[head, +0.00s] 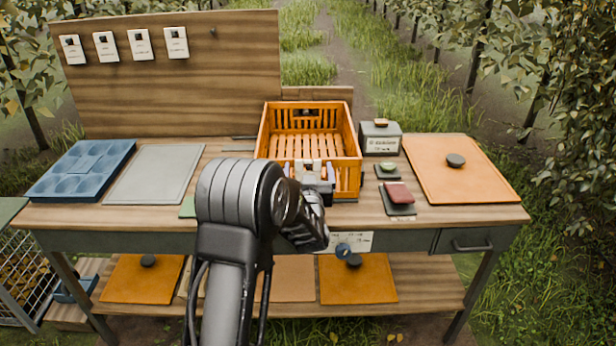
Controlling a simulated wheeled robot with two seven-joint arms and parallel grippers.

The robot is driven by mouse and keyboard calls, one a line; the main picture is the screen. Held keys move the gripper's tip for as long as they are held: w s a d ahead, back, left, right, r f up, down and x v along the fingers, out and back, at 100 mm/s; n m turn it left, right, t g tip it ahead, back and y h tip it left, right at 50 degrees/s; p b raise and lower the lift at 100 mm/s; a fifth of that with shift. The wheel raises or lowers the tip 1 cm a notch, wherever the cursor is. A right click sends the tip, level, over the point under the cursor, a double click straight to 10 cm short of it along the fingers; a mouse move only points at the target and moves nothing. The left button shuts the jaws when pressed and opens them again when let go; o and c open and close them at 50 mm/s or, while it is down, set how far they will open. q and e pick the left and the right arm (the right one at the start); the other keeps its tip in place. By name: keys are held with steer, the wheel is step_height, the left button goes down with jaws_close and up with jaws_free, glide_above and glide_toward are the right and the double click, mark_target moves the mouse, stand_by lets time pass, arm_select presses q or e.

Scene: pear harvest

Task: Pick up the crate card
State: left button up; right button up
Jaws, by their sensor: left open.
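Several white cards with dark clips and small print hang in a row on the wooden backboard, the rightmost card (177,43) among them. Another white printed card (357,241) shows at the table's front edge, partly hidden by my left arm. I cannot tell which one is the crate card. My left gripper (317,172) is open in front of the near wall of the orange slatted crate (350,165), its pale fingers overlapping that wall in the picture. Whether it touches the crate or has a card between its fingers is unclear. My right gripper is not in view.
On the wooden table are a blue moulded tray (118,152), a grey mat (155,175), a grey box (381,137), a dark red item (398,192) on a scale, and an orange board (460,185). The crate looks empty. More boards lie on the lower shelf.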

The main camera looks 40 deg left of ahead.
arm_select(q)
steer(key=shift+c, duration=0.4)
steer(key=c, duration=1.3)
